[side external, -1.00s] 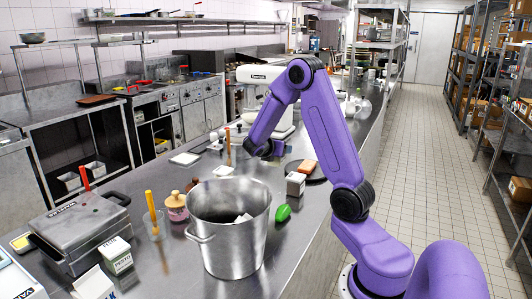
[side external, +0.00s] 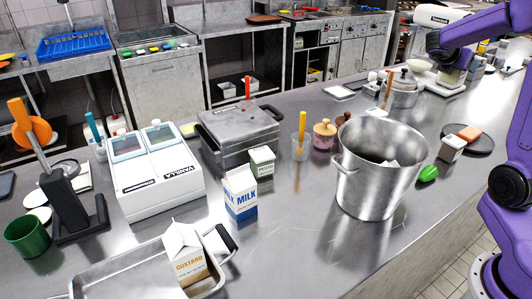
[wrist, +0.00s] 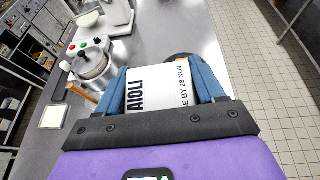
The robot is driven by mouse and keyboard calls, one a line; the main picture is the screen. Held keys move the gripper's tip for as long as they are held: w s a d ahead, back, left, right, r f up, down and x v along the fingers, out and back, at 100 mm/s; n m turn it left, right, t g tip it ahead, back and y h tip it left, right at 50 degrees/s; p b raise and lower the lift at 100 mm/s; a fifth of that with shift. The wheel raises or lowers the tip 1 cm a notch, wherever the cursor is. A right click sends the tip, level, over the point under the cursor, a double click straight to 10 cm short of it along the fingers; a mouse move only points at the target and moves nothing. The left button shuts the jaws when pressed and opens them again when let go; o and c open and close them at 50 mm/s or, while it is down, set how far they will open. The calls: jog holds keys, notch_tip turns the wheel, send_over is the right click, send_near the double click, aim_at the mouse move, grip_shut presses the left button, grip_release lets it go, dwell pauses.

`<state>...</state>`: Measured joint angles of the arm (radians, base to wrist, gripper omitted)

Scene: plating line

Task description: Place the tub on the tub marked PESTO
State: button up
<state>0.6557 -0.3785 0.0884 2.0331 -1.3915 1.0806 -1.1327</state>
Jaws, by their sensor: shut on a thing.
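My gripper (wrist: 157,68) is shut on a white tub (wrist: 158,90) marked AIOLI, seen close up in the wrist view between the two blue fingers. In the side external view my arm is at the upper right, and its fingers and the held tub do not show clearly there. The tub marked PESTO (side external: 262,163), a small white box with green lettering, stands upright on the counter. It is behind the milk carton and in front of the grey press, well to the left of my arm. Its top looks clear.
A milk carton (side external: 240,194) stands close in front of the PESTO tub. A custard carton (side external: 186,255) is in a metal tray (side external: 115,279).

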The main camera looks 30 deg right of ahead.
jog(key=w+a+n+t+y, duration=0.2)
jog(key=w+a+n+t, duration=0.25)
jog(key=a, duration=0.85)
jog(key=w+a+n+t+y, duration=0.1)
jog(key=w+a+n+t, duration=0.35)
jog(key=a, duration=0.95)
jog(key=a+n+t+y, duration=0.35)
jog(key=a+y, duration=0.25)
jog(key=a, duration=1.5)
send_over(261, 149)
jog(key=shift+g+h, duration=0.4)
jog(key=shift+g, duration=0.05)
jog(key=f, duration=1.5)
jog(key=shift+s, duration=0.25)
jog(key=shift+w+f, duration=0.15)
jog(key=shift+f, duration=1.45)
jog(key=shift+f, duration=0.1)
